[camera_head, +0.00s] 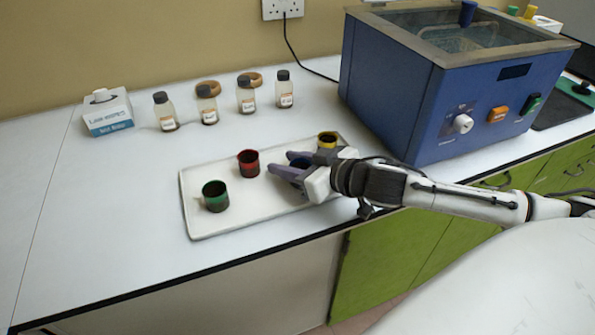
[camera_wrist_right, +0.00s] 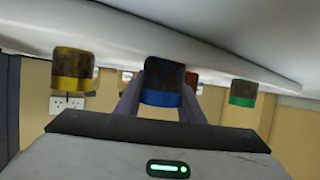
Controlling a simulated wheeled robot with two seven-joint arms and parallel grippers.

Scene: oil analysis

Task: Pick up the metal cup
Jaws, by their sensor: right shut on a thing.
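Several small metal cups with coloured bands stand on a white tray (camera_head: 240,221) on the counter. The green cup (camera_head: 215,197), red cup (camera_head: 249,164) and yellow cup (camera_head: 327,140) are clear of my fingers. My right gripper (camera_head: 284,164) reaches in from the right over the tray and is shut on the blue cup (camera_head: 301,162). The gripper hides most of this cup in the head view. In the right wrist view, which is upside down, the blue cup (camera_wrist_right: 163,82) sits between the two fingers. I cannot tell if it touches the tray. My left gripper is out of view.
A blue bath unit (camera_head: 400,100) stands behind and right of my right arm. Several capped bottles (camera_head: 207,106) and a wipes box (camera_head: 108,112) stand behind the tray. The counter (camera_head: 110,200) left of the tray is clear.

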